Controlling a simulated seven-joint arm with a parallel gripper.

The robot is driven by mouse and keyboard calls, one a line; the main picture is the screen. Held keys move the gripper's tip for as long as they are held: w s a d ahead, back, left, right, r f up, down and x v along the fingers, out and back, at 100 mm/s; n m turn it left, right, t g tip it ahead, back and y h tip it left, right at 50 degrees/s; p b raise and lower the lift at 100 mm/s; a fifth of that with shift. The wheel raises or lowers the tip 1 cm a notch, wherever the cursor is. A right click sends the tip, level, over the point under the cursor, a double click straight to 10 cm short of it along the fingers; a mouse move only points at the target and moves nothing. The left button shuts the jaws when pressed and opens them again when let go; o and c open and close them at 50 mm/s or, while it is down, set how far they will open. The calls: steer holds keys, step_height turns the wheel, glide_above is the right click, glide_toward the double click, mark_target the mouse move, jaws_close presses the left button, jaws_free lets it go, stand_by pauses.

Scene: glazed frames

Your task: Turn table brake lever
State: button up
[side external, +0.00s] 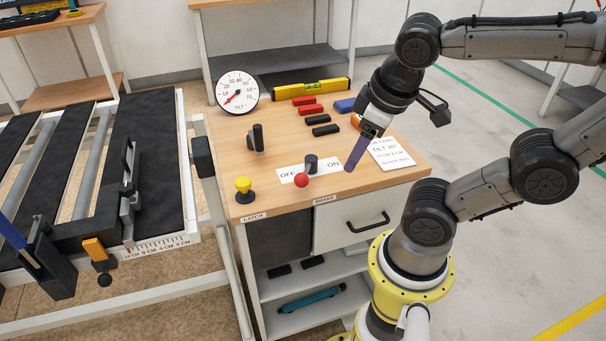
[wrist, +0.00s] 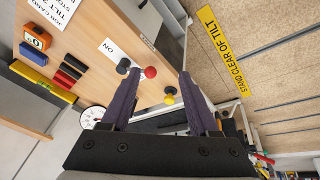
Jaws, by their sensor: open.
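The brake lever is a red ball knob (side external: 302,180) beside a round black hub (side external: 311,163), on a white OFF/ON label (side external: 288,176) above the BRAKE tag. The knob lies in front of the hub, slightly left. My gripper (side external: 351,167) is open and empty, pointing down to the right of the lever, apart from it. In the wrist view, the red knob (wrist: 150,72) appears between the fingertips of my gripper (wrist: 160,75), beyond them, with the black hub (wrist: 123,65) to its left. The ON word shows there; OFF is hidden.
A yellow latch knob (side external: 243,185) and an upright black handle (side external: 258,138) stand left of the lever. A tilt gauge (side external: 237,92), level (side external: 310,87) and coloured blocks (side external: 308,110) are behind. A paper sheet (side external: 391,152) lies right. A roller table (side external: 95,165) stands left.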

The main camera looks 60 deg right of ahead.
steer(key=shift+o, duration=0.4)
steer(key=d+n+g+h, duration=0.1)
steer(key=w+d+f+n+g+h, duration=0.1)
steer(key=g, duration=0.1)
steer(key=w+d+f+g+h, duration=0.1)
steer(key=g, duration=0.1)
steer(key=shift+d+f+n+h, duration=0.15)
steer(key=shift+n+h, duration=0.15)
steer(key=shift+n, duration=0.1)
steer(key=n+h, duration=0.9)
steer(key=h, duration=0.1)
glide_toward(305, 171)
steer(key=s+d+r, duration=0.1)
steer(key=s+r, duration=0.2)
steer(key=r, duration=0.1)
steer(key=a+f+n+t+h, duration=0.2)
steer(key=a+f+n+t, duration=0.3)
steer(key=f+n, duration=0.1)
steer(key=x, duration=1.3)
steer(key=shift+s+d, duration=0.3)
steer(key=shift+d, duration=0.15)
jaws_close()
